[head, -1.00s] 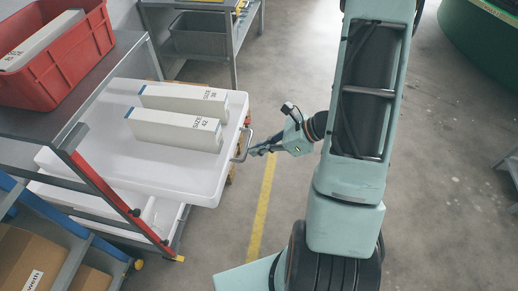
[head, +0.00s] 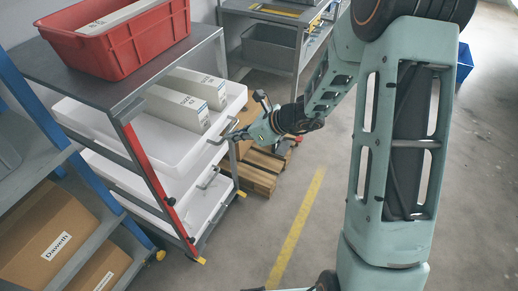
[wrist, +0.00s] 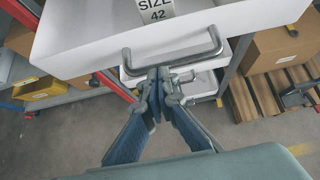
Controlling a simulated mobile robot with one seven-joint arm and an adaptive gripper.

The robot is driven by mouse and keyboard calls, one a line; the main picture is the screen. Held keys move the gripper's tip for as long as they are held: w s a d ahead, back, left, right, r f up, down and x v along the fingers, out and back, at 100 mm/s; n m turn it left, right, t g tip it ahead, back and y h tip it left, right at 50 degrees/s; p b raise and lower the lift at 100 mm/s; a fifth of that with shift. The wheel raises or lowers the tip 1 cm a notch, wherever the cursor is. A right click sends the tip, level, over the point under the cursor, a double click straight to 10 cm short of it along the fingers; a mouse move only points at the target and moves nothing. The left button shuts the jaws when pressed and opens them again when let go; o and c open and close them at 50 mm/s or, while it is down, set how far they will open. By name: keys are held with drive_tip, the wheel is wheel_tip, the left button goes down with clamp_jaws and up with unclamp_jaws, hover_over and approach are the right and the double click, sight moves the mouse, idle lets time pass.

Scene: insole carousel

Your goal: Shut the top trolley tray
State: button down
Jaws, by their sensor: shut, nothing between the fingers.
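The top trolley tray (head: 234,107) is white and holds two long pale boxes, one (head: 178,108) in front of the other (head: 198,86). The rear part of the tray lies under the trolley's grey top shelf, and its front end still sticks out a little past the frame posts. Its front wall also shows in the wrist view (wrist: 90,45), with a grey bar handle (wrist: 172,62) on it. My gripper (wrist: 160,75) is shut and empty, its fingertips at the handle; whether they touch it I cannot tell. In the head view my gripper (head: 240,134) is just right of the tray front.
Lower white trays (head: 205,207) with handles sit beneath. A red crate (head: 120,45) stands on the top shelf. A rack with cardboard boxes (head: 55,235) is at the lower left. A wooden pallet (head: 255,172) lies behind my gripper.

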sight(203, 124)
drive_tip(key=w+a, duration=0.2)
drive_tip(key=a, duration=0.1)
drive_tip(key=w+a, duration=0.2)
drive_tip(key=a, duration=0.1)
drive_tip(key=w+a, duration=0.1)
drive_tip(key=a, duration=0.3)
drive_tip(key=shift+w+b, duration=0.3)
drive_tip(key=shift+w, duration=0.1)
drive_tip(key=shift+a, duration=0.1)
